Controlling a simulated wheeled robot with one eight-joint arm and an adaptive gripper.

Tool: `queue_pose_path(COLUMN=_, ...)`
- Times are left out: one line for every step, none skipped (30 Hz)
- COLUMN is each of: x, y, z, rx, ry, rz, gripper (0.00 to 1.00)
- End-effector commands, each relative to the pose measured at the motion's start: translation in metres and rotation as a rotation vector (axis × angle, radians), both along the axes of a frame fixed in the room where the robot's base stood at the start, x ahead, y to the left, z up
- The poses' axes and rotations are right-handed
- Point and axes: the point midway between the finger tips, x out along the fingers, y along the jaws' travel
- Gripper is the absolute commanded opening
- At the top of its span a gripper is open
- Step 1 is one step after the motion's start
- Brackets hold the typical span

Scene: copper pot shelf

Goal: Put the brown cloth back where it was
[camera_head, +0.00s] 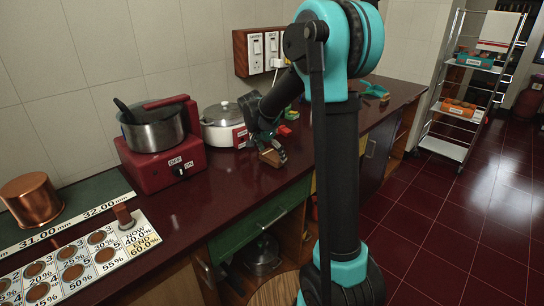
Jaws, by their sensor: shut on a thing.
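My gripper (271,147) is low over the dark red counter, right of the white lidded pot. It is shut on a small brown piece (269,157) that looks like the brown cloth. The piece is small in the picture and partly covered by the fingers. I cannot tell whether it touches the counter.
A white pot (222,134) and a red burner (160,168) with a steel pot (152,133) stand on the counter (205,200). A copper pot (31,199) and a chart (75,262) are at left. A metal rack (438,148) stands at right.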

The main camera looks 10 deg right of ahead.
Motion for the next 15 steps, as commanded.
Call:
queue_pose_path(x=0.0001, y=0.0000, z=-0.0065, rx=0.000, ry=0.000, rz=0.000, gripper=0.62)
queue_pose_path(x=0.0000, y=0.0000, z=-0.0084, rx=0.000, ry=0.000, rz=0.000, gripper=0.62)
queue_pose_path(x=-0.0002, y=0.0000, z=-0.0099, rx=0.000, ry=0.000, rz=0.000, gripper=0.62)
queue_pose_path(x=-0.0003, y=-0.0001, z=-0.0102, rx=0.000, ry=0.000, rz=0.000, gripper=0.62)
queue_pose_path(x=-0.0004, y=-0.0001, z=-0.0100, rx=0.000, ry=0.000, rz=0.000, gripper=0.62)
queue_pose_path(x=-0.0003, y=0.0000, z=-0.0098, rx=0.000, ry=0.000, rz=0.000, gripper=0.62)
queue_pose_path(x=-0.0003, y=0.0000, z=-0.0098, rx=0.000, ry=0.000, rz=0.000, gripper=0.62)
queue_pose_path(x=-0.0003, y=0.0000, z=-0.0098, rx=0.000, ry=0.000, rz=0.000, gripper=0.62)
queue_pose_path(x=-0.0003, y=0.0000, z=-0.0098, rx=0.000, ry=0.000, rz=0.000, gripper=0.62)
queue_pose_path(x=-0.0003, y=-0.0001, z=-0.0102, rx=0.000, ry=0.000, rz=0.000, gripper=0.62)
queue_pose_path(x=-0.0002, y=0.0000, z=-0.0108, rx=0.000, ry=0.000, rz=0.000, gripper=0.62)
queue_pose_path(x=-0.0002, y=0.0000, z=-0.0120, rx=0.000, ry=0.000, rz=0.000, gripper=0.62)
queue_pose_path(x=-0.0002, y=0.0000, z=-0.0128, rx=0.000, ry=0.000, rz=0.000, gripper=0.62)
queue_pose_path(x=-0.0003, y=0.0000, z=-0.0124, rx=0.000, ry=0.000, rz=0.000, gripper=0.98)
queue_pose_path(x=-0.0003, y=-0.0001, z=-0.0123, rx=0.000, ry=0.000, rz=0.000, gripper=1.00)
